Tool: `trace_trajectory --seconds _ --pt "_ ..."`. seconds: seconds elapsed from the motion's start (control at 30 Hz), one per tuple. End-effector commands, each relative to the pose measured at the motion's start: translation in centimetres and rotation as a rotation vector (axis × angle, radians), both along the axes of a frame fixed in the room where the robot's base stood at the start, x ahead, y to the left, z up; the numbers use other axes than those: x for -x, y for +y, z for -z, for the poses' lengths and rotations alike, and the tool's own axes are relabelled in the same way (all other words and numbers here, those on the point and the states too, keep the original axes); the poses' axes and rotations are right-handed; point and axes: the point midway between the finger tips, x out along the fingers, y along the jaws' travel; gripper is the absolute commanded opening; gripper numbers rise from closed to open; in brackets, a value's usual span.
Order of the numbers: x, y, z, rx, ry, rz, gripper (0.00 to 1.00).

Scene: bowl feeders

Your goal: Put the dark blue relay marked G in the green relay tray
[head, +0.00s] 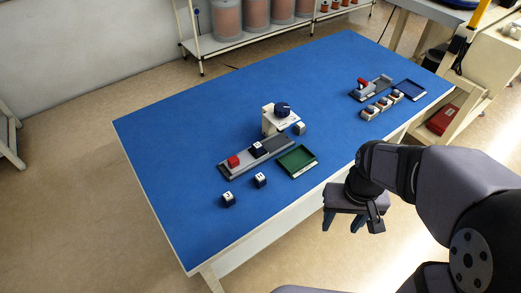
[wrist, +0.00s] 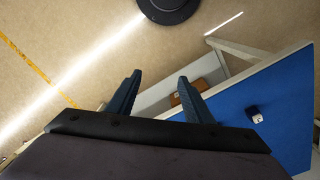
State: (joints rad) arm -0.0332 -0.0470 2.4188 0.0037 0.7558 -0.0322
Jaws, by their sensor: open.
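The green relay tray (head: 297,160) lies on the blue table, right of a grey feeder track, and looks empty. Two dark blue relays with white tops, one at the left (head: 228,199) and one nearer the tray (head: 260,180), stand loose in front of the track. Another dark blue relay (head: 258,149) sits on the track beside a red one (head: 233,161). Their letters are too small to read. My gripper (head: 342,222) is open and empty, beyond the table's near edge. In the wrist view its fingers (wrist: 160,85) are apart, and one dark relay (wrist: 254,114) shows on the table.
A white feeder unit with a dark knob (head: 282,109) stands behind the track, a pale block (head: 299,128) beside it. A second station has a blue tray (head: 408,90) and several small parts at the far right. The table's left part is clear.

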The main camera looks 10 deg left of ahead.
Motion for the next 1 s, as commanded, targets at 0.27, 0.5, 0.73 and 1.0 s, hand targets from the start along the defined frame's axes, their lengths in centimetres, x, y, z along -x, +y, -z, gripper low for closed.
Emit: trace_trajectory --seconds 0.27,0.5,0.73,1.0 --pt "-10.9 4.4 -2.8 -0.013 -0.036 -0.174 0.47" --pt "-19.4 10.2 -4.0 -0.026 -0.072 -0.341 0.47" --pt "-25.4 16.9 -4.1 -0.043 -0.110 -0.503 0.47" --pt "-28.7 23.4 -3.4 -0.058 -0.145 -0.655 0.47"
